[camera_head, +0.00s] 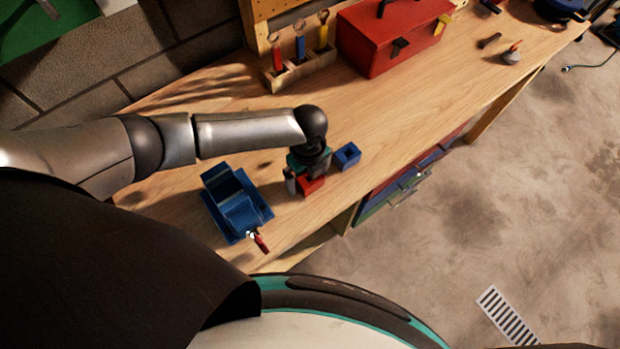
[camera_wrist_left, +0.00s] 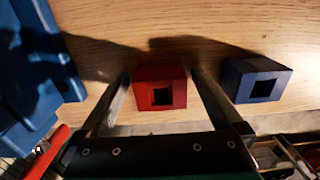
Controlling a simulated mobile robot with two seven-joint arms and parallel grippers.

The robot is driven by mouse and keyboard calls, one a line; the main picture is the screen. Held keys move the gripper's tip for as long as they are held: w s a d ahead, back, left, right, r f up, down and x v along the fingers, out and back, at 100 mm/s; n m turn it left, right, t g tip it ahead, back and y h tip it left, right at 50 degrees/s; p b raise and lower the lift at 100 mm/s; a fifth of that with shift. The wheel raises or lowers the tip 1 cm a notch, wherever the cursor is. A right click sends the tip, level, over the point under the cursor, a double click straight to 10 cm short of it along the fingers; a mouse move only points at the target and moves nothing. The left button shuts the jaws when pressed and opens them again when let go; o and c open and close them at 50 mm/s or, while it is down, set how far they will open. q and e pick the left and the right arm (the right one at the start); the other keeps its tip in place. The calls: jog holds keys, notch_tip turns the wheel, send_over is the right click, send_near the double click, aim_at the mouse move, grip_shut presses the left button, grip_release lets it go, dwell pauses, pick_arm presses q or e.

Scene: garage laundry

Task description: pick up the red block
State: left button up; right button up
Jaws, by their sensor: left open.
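The red block (camera_head: 312,184) sits on the wooden workbench, partly hidden behind my left gripper in the head view. In the left wrist view the red block (camera_wrist_left: 161,88) shows a dark square hole in its face and lies between the two fingers. My left gripper (camera_head: 304,182) is open, with one finger on each side of the block. In the wrist view the left gripper's fingers (camera_wrist_left: 160,98) stand close to the block's sides; I cannot tell if they touch it. My right gripper is not in view.
A blue block (camera_head: 347,156) with a square hole sits just right of the red one. A blue vise (camera_head: 236,204) stands to the left. A red toolbox (camera_head: 388,40) and a wooden tool rack (camera_head: 299,72) are at the back. The bench's front edge is close.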

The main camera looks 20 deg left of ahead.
pick_arm(q)
jog(key=shift+c, duration=0.2)
jog(key=c, duration=1.3)
jog(key=shift+r, duration=0.1)
jog(key=shift+c, duration=0.2)
